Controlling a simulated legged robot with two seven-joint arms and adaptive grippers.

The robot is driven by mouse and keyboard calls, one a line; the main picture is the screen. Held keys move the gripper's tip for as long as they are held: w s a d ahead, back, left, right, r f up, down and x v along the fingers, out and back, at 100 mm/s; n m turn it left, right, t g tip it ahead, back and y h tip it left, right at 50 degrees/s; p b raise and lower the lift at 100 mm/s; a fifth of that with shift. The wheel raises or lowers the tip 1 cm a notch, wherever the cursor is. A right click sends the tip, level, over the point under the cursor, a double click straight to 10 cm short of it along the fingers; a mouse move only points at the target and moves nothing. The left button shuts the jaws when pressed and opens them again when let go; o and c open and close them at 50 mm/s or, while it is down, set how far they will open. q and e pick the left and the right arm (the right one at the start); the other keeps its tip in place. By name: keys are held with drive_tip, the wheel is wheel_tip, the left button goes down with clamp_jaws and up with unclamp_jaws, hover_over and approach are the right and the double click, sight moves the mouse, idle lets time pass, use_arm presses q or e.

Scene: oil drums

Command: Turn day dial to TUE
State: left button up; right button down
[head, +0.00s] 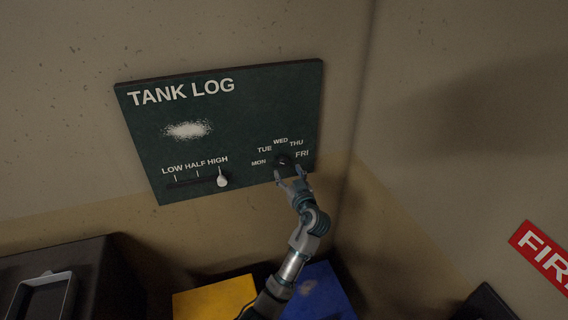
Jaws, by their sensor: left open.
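The day dial (284,160) is a small dark round knob low on the right of the green TANK LOG board (225,125). The labels MON, TUE, WED, THU and FRI arc around it from left to right. My left gripper (291,174) is open just below the dial, with its fingers pointing up at it. The fingertips overlap the dial's lower edge, and I cannot tell whether they touch it. Which day the dial points to is too dark and small to tell. My right gripper is not in view.
A slider with a pale knob (222,180) sits at HIGH on the board's lower left. A white smudge (188,130) is above it. Below are a dark box with a tray (43,297), a yellow object (214,300) and a blue one (318,294). A red sign (543,256) is at right.

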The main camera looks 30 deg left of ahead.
sight(285, 164)
use_arm(q)
drive_tip(key=shift+x, duration=2.35)
drive_tip(key=shift+w+d, duration=0.1)
drive_tip(key=shift+c, duration=0.2)
